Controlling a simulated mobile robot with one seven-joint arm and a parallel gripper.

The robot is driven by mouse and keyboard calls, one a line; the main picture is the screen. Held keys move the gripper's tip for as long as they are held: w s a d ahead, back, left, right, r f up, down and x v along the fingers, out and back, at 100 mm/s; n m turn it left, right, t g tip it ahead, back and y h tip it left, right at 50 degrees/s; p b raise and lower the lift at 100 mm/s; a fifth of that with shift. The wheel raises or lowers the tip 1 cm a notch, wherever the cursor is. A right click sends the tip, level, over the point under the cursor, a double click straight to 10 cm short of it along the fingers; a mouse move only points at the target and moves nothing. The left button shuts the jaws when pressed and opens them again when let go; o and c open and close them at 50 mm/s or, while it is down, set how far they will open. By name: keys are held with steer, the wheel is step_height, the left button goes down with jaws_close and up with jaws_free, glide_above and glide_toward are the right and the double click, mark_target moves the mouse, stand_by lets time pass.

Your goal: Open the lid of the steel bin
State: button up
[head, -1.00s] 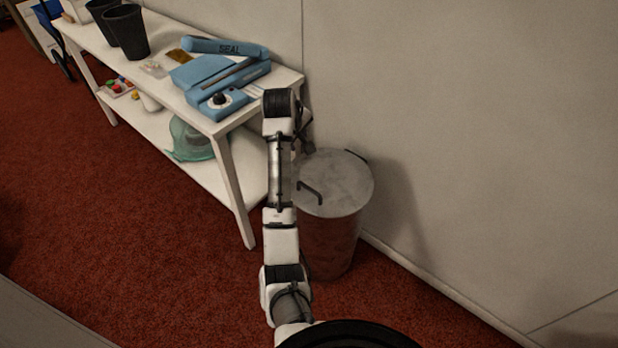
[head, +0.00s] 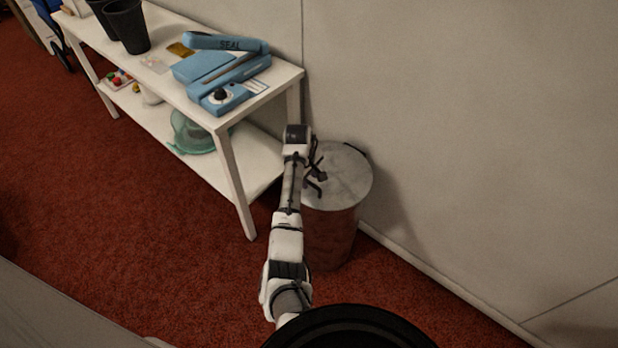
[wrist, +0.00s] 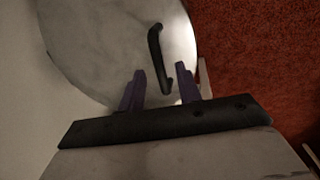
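The steel bin (head: 333,225) stands on the carpet by the wall, with its round grey lid (head: 345,178) lying flat and closed on top. A dark bar handle (head: 312,186) sits near the lid's near-left edge. In the wrist view the lid (wrist: 95,50) fills the upper left and the handle (wrist: 156,55) stands beyond my fingers. My gripper (head: 318,172) is above the lid close to the handle. In the wrist view my gripper (wrist: 160,78) is open, its two fingers apart, with the handle's lower end seen between them. I cannot tell whether they touch it.
A white two-shelf table (head: 235,185) stands left of the bin, close to my arm. It carries a blue sealer (head: 220,75) and a black cup (head: 127,28); a teal bowl (head: 195,132) is on its lower shelf. The wall (head: 450,120) is right behind the bin. Carpet in front is free.

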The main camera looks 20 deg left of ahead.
steer(key=shift+w+f, duration=0.15)
steer(key=shift+f, duration=0.5)
jaws_close()
